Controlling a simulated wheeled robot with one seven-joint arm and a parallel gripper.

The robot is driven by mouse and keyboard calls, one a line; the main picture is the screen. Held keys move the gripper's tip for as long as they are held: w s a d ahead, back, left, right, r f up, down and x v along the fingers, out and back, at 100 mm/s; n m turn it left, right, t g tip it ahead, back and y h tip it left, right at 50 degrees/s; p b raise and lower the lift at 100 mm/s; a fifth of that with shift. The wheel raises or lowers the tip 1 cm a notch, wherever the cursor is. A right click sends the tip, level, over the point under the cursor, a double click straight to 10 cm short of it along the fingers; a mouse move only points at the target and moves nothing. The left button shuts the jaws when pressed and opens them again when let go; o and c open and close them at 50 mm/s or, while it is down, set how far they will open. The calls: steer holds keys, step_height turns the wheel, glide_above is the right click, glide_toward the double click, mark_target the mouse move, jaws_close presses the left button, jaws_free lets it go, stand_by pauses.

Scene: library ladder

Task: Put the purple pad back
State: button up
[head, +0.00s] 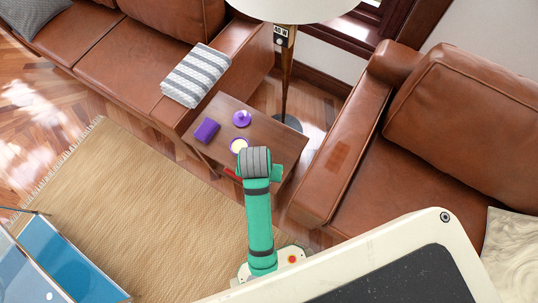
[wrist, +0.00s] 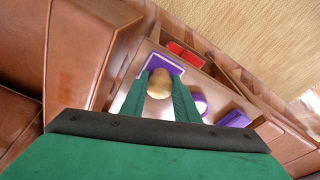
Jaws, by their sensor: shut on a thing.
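My gripper (wrist: 159,88) is shut on a round tan knob (wrist: 159,81), with a green finger on either side. A flat, square purple pad (wrist: 175,68) with a pale edge shows just beyond the knob, at the right end of the side table. I cannot tell whether it touches the tabletop. In the head view my arm hides the knob, the pad and my fingertips. A round purple tin with a pale yellow inside (head: 239,145) stands beside my arm; it also shows in the wrist view (wrist: 200,103).
On the wooden table (head: 262,121) are a purple block (head: 206,131) and a round purple piece with a small knob (head: 241,118). Red items (wrist: 185,55) lie along the table's rug side. A lamp pole (head: 286,80), sofa (head: 135,55) and armchair (head: 345,140) crowd the table.

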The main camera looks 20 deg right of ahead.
steer(key=shift+w+d+f, duration=0.3)
steer(key=shift+w, duration=0.35)
steer(key=shift+w+d+f, duration=0.25)
steer(key=shift+w+d, duration=0.05)
steer(key=shift+w, duration=0.3)
steer(key=w+f, duration=0.1)
steer(key=f, duration=0.1)
steer(key=w+d+f, duration=0.2)
steer(key=w+f, duration=0.1)
steer(key=shift+f, duration=0.3)
steer(key=shift+w+d+f, duration=0.1)
steer(key=shift+w+f, duration=0.05)
steer(key=shift+f, duration=1.5)
steer(key=shift+f, duration=0.2)
steer(key=o, duration=0.9)
steer(key=shift+o, duration=0.2)
